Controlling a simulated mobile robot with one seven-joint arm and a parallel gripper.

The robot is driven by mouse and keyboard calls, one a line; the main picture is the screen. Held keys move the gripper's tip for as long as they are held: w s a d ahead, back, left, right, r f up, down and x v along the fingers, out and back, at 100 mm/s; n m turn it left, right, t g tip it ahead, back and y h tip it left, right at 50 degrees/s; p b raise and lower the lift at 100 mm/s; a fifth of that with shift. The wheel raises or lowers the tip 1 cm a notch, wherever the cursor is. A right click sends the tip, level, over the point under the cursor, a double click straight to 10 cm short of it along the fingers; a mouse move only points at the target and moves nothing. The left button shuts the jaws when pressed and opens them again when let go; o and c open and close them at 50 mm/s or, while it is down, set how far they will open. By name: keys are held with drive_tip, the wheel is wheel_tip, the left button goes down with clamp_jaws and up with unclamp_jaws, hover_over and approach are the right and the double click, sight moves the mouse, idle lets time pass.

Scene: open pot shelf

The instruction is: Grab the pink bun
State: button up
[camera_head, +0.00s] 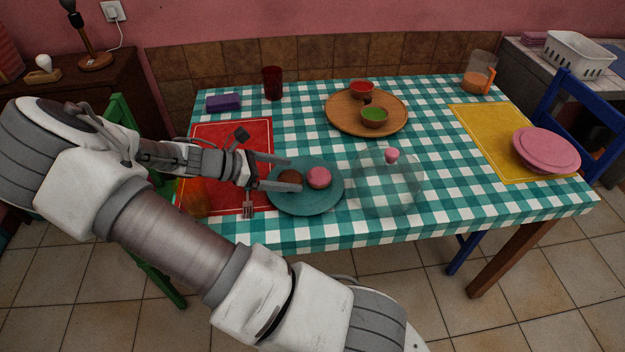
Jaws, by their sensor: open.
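The pink bun (319,177) is a small round bun on the teal plate (322,207), right of the plate's middle. A brown bun (290,178) sits on the same plate just left of it. My gripper (290,174) reaches in from the left, low over the plate, with its two fingers spread. The brown bun shows between the fingers, and the pink bun is just past the fingertips on the right. I cannot tell whether a finger touches either bun.
A clear glass dome with a pink knob (392,156) stands right of the plate. A wooden tray (340,124) with red and green bowls is behind. A fork (248,207) lies on the red placemat (215,135). A pink plate (546,150) stands at the right.

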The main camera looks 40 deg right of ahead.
sight(310, 176)
drive_tip(key=b+x, duration=0.1)
drive_tip(key=x, duration=0.6)
drive_tip(key=shift+s+d, duration=0.1)
drive_tip(key=shift+d, duration=0.05)
drive_tip(key=shift+c, duration=0.2)
drive_tip(key=c, duration=1.3)
drive_tip(key=shift+o, duration=0.2)
